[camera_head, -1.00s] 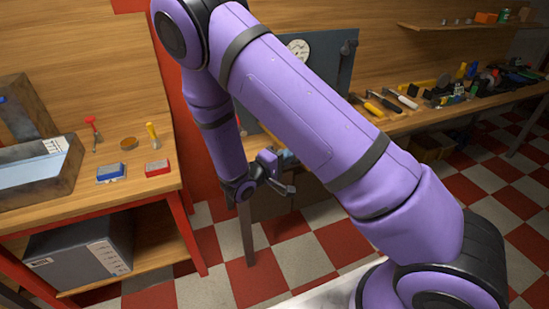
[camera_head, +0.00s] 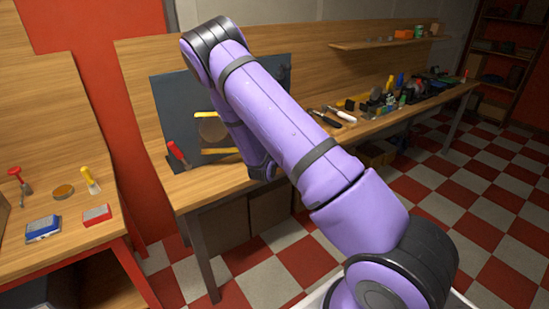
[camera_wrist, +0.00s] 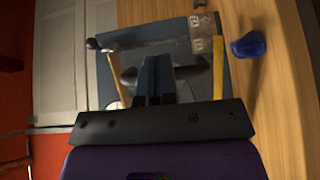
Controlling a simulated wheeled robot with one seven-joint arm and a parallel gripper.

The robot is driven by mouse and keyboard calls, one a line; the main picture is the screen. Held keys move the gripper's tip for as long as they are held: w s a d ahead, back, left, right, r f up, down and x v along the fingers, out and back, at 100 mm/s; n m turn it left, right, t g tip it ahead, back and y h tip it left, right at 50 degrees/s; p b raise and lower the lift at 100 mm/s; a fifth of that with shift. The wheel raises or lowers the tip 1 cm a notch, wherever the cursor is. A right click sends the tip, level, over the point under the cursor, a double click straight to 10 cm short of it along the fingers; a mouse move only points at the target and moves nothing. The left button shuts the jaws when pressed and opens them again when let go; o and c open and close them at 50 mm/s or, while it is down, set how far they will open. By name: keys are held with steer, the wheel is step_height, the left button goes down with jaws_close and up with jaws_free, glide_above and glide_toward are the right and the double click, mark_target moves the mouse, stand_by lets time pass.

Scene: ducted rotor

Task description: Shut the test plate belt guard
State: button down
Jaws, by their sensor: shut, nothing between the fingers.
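The test plate (camera_head: 172,100) is a dark grey upright panel on the middle bench, partly hidden behind my arm. Two yellow bars, an upper one (camera_head: 205,115) and a lower one (camera_head: 220,151), stand out on it around a brownish disc (camera_head: 213,130). In the wrist view the plate (camera_wrist: 240,85) shows with a yellow bar on each side and a pale see-through strip (camera_wrist: 150,50) across; I cannot tell for sure which part is the guard. My gripper (camera_wrist: 154,72) is shut and empty, in front of the plate between the yellow bars. The head view hides it.
A dark knob (camera_wrist: 92,44) and a blue piece (camera_wrist: 248,45) flank the plate in the wrist view. Several tools (camera_head: 385,100) lie along the bench to the right. Checkered floor is open at the right.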

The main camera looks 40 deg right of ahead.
steer(key=w+d, duration=0.4)
steer(key=w, duration=0.4)
steer(key=w+d, duration=0.4)
steer(key=w, duration=0.4)
steer(key=shift+w+d, duration=0.2)
steer(key=shift+w, duration=0.1)
steer(key=shift+w+r, duration=0.1)
steer(key=shift+r, duration=0.05)
